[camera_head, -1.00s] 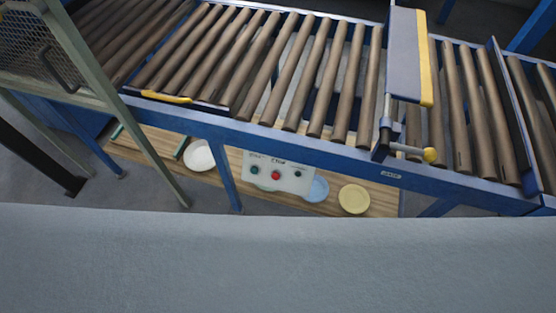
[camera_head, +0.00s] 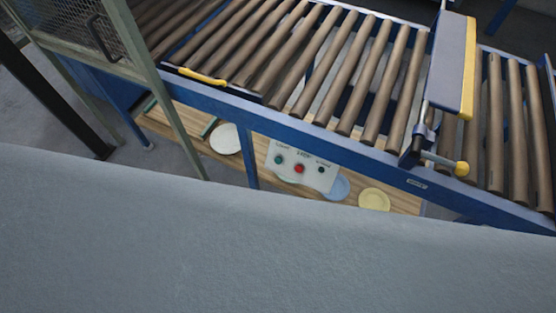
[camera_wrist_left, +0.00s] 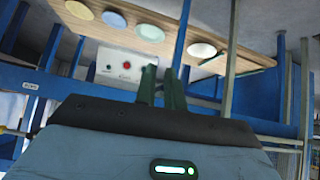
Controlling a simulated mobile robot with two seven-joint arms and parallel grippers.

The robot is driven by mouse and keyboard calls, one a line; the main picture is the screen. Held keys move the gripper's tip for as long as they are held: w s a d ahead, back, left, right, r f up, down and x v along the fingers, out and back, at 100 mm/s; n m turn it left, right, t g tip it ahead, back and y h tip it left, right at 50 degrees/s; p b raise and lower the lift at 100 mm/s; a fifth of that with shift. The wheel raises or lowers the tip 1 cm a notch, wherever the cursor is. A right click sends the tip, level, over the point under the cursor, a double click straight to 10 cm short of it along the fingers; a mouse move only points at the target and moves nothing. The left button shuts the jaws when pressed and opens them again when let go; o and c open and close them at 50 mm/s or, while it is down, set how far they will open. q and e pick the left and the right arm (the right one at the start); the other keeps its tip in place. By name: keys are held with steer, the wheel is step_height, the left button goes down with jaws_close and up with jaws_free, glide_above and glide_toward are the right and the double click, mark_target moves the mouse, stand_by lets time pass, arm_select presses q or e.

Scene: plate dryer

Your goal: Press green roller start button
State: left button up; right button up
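A white control panel (camera_head: 303,166) hangs below the front rail of the roller conveyor. It has a green button (camera_head: 278,160) at its left, a red button (camera_head: 299,169) in the middle and a dark button (camera_head: 321,170) at its right. The labels are too small to read. In the left wrist view the panel (camera_wrist_left: 122,64) appears upside down, beyond my left gripper (camera_wrist_left: 162,72). The dark green fingers overlap the panel's right edge in that picture and hide part of it. My right gripper is in neither view.
The conveyor's blue rail (camera_head: 350,155) runs above the panel, with a blue leg (camera_head: 247,160) to its left. A wooden shelf (camera_head: 405,199) below carries several plates. A yellow-edged stop (camera_head: 452,65) and its yellow knob (camera_head: 461,168) stand to the right.

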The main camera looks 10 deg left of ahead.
arm_select(q)
steer(key=shift+a, duration=0.15)
jaws_close()
steer(key=shift+d, duration=0.2)
stand_by(0.3)
steer(key=shift+a, duration=0.2)
stand_by(0.5)
steer(key=shift+f, duration=0.1)
